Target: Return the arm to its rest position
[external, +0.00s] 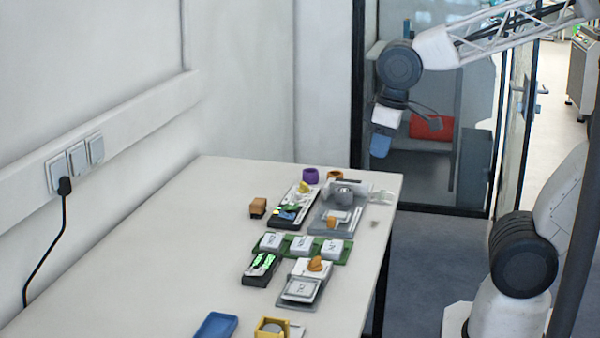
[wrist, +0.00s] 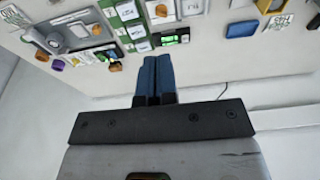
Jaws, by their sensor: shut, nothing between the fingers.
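My gripper (external: 381,143) hangs in the air at the upper right of the external view, beyond the right edge of the table and well above it. Its blue fingers are together in the wrist view (wrist: 157,76), with nothing between them. My arm reaches in from the right. The white table (external: 170,265) stands below and to the left, and its objects are apart from my gripper.
On the table are a green tray (external: 283,252) with white labelled blocks, a grey tray (external: 322,226), a black device with green lights (external: 261,268), a blue tray (external: 215,327) and a yellow box (external: 268,333). A glass partition (external: 470,120) stands behind my arm.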

